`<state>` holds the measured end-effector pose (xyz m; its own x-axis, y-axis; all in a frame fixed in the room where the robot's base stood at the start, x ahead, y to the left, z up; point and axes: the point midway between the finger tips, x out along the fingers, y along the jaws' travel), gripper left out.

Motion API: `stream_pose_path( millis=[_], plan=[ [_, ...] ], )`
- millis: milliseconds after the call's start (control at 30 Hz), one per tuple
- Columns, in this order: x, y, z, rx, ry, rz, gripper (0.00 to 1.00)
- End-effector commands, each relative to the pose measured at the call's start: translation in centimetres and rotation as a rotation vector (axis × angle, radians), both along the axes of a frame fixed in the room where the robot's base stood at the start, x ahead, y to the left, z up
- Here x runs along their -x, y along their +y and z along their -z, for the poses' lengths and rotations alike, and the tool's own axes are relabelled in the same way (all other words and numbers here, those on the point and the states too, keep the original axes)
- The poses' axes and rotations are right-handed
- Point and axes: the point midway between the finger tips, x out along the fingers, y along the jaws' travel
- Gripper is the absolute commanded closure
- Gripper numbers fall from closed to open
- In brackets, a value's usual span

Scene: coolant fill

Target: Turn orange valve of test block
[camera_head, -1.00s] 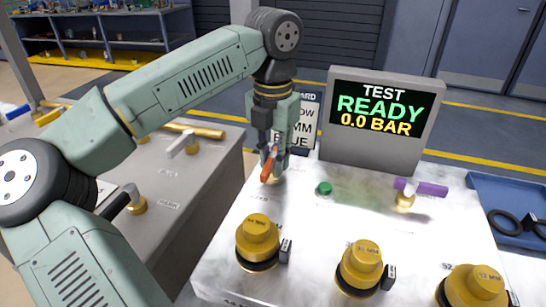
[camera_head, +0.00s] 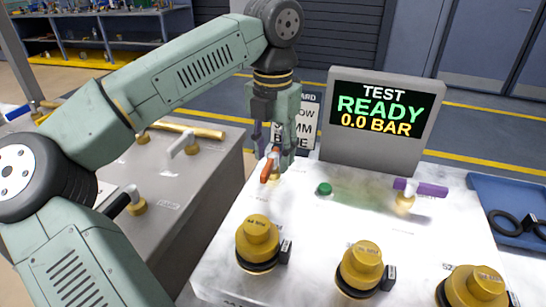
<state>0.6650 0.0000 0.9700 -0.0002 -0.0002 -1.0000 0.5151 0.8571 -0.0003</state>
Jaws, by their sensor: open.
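The orange valve handle (camera_head: 269,167) stands at the back left of the white test block (camera_head: 330,222), on a small brass base. The handle points toward the front of the block. My gripper (camera_head: 273,155) points down from above, just behind and around the back end of the handle. Its fingers are open, one to the left and one to the right. Whether a finger touches the handle cannot be told. The display (camera_head: 387,112) on the block reads "TEST READY 0.0 BAR".
A green button (camera_head: 324,189) and a purple-handled valve (camera_head: 421,189) sit right of the orange valve. Several yellow caps (camera_head: 258,236) line the block's front. A sign (camera_head: 307,122) stands behind my gripper. A grey block with valves (camera_head: 190,180) is at left, a blue tray (camera_head: 512,200) at right.

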Motion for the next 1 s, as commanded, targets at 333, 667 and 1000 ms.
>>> stream_pose_path(
  millis=[333,667,1000],
  plan=[
    [0.0,-0.1,-7.3,-0.001,-0.003,-0.002,0.59],
    [0.0,0.0,-10.3,0.001,-0.001,-0.001,0.59],
    [0.0,0.0,-10.3,0.0,0.0,0.0,0.59]
  ],
)
